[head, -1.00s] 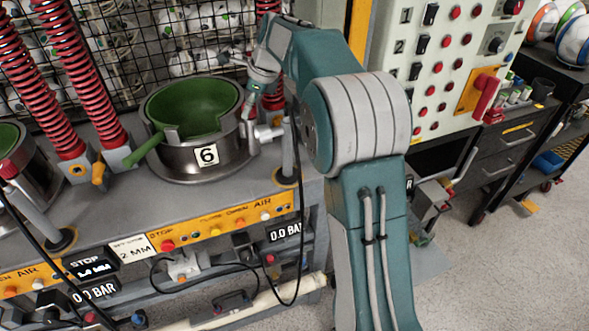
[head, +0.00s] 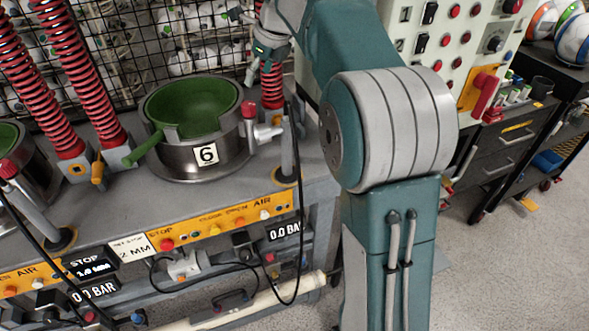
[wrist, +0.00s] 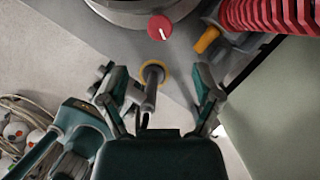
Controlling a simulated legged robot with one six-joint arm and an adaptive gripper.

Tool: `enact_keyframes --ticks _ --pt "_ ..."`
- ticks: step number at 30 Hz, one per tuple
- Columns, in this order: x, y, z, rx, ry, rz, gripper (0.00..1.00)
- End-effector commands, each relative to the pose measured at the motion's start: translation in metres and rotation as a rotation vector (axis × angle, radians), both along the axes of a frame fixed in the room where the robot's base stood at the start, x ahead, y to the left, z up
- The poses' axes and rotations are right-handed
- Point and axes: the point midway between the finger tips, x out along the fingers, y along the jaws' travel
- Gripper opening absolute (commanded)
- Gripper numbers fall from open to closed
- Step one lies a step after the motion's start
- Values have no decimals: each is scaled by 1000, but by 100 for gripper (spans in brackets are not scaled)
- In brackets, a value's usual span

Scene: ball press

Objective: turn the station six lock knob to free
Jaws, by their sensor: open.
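The station six lock knob (head: 249,109) is a small red knob on the right side of the round steel pot marked 6 (head: 170,164). In the wrist view the knob (wrist: 159,27) shows from above at the top, with a short white mark on it. I cannot read any lock or free label. My gripper (head: 255,68) is above and behind the knob in the head view, apart from it. In the wrist view my gripper (wrist: 160,84) has its fingers spread wide, with nothing held between them; the knob lies beyond the fingertips.
A grey post in a yellow ring (wrist: 153,80) shows between the fingers in the wrist view. A red spring (wrist: 265,15) and an orange lever (wrist: 207,39) are at upper right. A green-handled pot liner (head: 150,145), black hoses and a wire mesh (head: 130,40) are nearby.

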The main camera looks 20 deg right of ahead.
Motion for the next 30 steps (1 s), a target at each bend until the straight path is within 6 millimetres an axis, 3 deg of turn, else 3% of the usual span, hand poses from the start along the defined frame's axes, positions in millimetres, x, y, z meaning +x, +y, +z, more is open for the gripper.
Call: enact_keyframes --ticks 2,11,30 --pt "-3 -3 11 0 -3 -1 82" --pt "-42 6 18 -121 -81 255 82" --pt "-136 19 13 -416 -234 863 82"
